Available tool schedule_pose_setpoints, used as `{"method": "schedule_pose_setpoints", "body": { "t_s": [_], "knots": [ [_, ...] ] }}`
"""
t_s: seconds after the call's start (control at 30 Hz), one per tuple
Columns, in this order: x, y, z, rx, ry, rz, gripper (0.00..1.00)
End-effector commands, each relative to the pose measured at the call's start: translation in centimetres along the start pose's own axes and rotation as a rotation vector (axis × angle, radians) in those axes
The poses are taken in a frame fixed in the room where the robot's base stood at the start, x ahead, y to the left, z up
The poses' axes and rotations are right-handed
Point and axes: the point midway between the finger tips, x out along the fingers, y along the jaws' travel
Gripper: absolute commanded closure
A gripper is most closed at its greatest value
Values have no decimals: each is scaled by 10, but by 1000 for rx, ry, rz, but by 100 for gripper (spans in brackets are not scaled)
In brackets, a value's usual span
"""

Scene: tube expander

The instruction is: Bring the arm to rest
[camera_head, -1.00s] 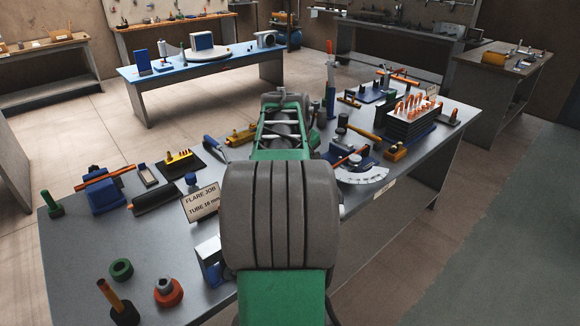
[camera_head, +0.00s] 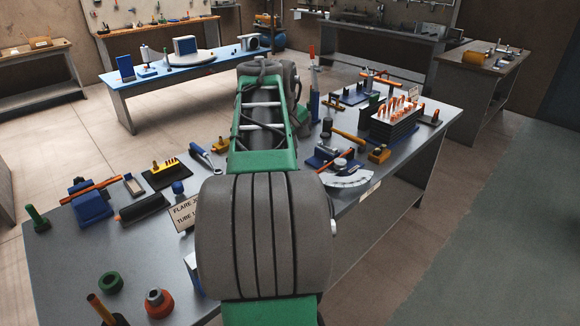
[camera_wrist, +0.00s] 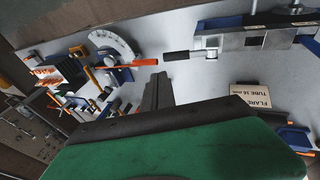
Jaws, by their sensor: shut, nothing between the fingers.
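My arm, green with grey joints, rises over the middle of the grey workbench (camera_head: 95,265) in the head view. My gripper is hidden behind the arm there. In the wrist view my gripper (camera_wrist: 158,80) shows as two dark fingers close together, with nothing held between them. The fingers are over the bench top, apart from the things lying on it. An orange-handled tool (camera_wrist: 140,63) and a dark-handled tool on a grey steel bar (camera_wrist: 240,42) appear beyond the fingertips.
A blue bench (camera_head: 190,68) is behind. Open floor (camera_head: 450,240) lies to the right.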

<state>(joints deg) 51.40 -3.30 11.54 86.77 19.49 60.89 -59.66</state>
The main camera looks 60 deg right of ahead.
Motion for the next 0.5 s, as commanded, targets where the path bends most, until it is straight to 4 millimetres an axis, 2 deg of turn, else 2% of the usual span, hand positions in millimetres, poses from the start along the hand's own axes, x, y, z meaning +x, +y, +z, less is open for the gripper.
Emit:
{"method": "schedule_pose_setpoints", "body": {
  "t_s": [0.1, 0.2, 0.37, 0.5],
  "knots": [
    [-23, 6, -1, -1, 2, 1, 100],
    [-32, 8, 0, 0, 2, 1, 100],
    [-35, 9, 0, 30, 1, 0, 100],
    [-35, 14, -2, 231, 14, 17, 100]
  ]
}}
